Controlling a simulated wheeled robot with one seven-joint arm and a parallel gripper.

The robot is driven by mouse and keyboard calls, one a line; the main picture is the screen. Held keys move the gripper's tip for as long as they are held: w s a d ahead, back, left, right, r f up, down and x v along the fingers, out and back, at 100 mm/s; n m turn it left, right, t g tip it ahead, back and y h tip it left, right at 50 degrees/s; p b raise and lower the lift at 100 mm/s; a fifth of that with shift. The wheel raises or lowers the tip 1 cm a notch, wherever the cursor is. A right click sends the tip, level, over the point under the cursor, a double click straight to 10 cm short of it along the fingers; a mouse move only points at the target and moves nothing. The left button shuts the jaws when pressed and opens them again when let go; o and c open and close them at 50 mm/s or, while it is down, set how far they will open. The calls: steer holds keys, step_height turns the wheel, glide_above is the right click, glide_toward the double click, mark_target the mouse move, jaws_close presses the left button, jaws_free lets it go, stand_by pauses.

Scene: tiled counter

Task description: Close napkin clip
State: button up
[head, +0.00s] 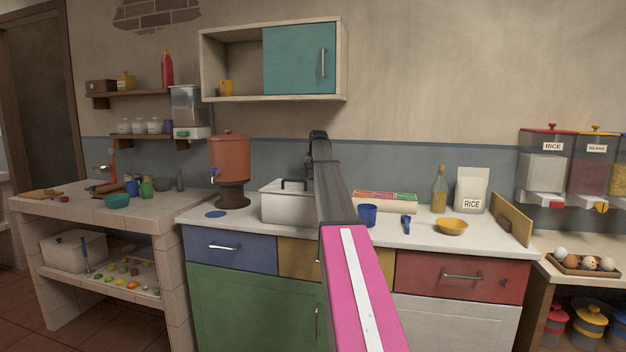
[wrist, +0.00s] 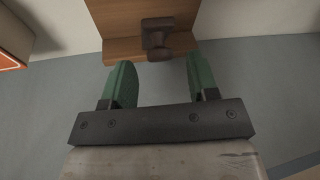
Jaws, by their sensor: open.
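In the wrist view, a wooden piece (wrist: 122,49) with a dark brown block-like part (wrist: 157,34) lies at the top centre. It may be the napkin clip, but its full shape is cut off and I cannot tell whether it is open or shut. My gripper (wrist: 158,66) has two green fingers spread apart, with nothing held. The dark brown part lies in line with the gap, just beyond or at the fingertips; contact cannot be made out. In the head view my arm reaches over the counter and hides this spot, so I cannot make out the clip there.
A white lidded box (head: 285,206) stands beside my arm on the left. On the right are a blue cup (head: 368,215), a yellow bowl (head: 451,227), a bottle (head: 438,192) and a rice bag (head: 472,190). A cabinet (head: 231,60) hangs above.

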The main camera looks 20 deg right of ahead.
steer(key=v, duration=0.8)
steer(key=shift+r, duration=0.3)
steer(key=shift+s, duration=0.15)
